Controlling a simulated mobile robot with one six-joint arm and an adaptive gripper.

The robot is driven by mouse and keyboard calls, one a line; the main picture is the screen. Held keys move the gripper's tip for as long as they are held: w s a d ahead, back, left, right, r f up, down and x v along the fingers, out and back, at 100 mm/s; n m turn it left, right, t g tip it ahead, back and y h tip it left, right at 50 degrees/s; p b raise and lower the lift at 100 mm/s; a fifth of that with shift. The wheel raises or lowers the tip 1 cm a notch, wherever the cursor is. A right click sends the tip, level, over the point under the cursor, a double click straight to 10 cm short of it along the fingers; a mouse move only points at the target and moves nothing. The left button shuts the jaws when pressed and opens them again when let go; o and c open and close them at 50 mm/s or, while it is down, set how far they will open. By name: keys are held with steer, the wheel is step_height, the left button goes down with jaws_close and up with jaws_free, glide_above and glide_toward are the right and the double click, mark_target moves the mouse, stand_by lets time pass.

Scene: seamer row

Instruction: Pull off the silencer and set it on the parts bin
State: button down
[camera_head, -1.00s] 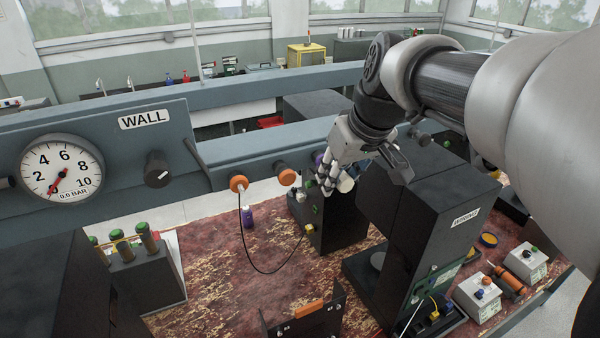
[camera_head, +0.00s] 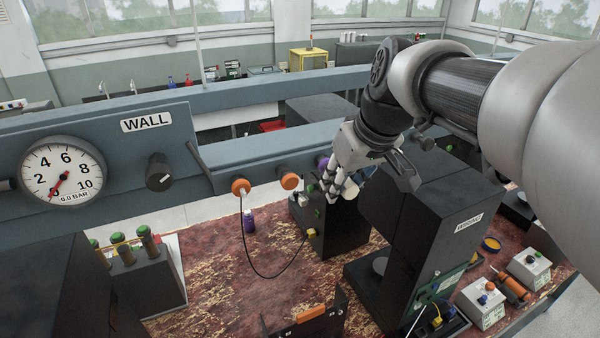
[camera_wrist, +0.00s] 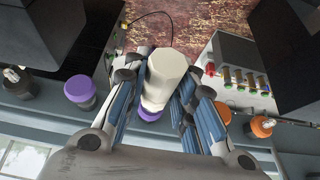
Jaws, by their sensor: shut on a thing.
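The silencer (camera_wrist: 165,72), a pale cream faceted cylinder, sits between my gripper's fingers (camera_wrist: 160,95) in the wrist view. A purple collar (camera_wrist: 150,113) shows at its lower end; I cannot tell whether the two are joined or apart. In the head view my gripper (camera_head: 337,188) is shut beside the blue-grey rail, with the cream silencer (camera_head: 348,188) partly hidden by the fingers. A black holder with an orange strip (camera_head: 310,314) stands at the front of the bench; I cannot tell whether it is the parts bin.
Orange knobs (camera_head: 241,187) line the rail, one with a black cable reaching a dark box (camera_head: 336,230) below my gripper. A large black cabinet (camera_head: 420,220) stands close on the right. A small purple bottle (camera_head: 248,223) stands on the reddish bench, which has bare room around it.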

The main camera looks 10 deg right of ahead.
mark_target(352, 198)
steer(key=shift+s+d+b, duration=0.2)
steer(key=shift+s+b, duration=0.05)
steer(key=shift+s, duration=0.4)
steer(key=shift+s+d+b, duration=0.25)
steer(key=shift+s, duration=0.45)
steer(key=shift+s+d+b, duration=0.2)
steer(key=shift+s+b, duration=0.05)
steer(key=shift+s, duration=0.4)
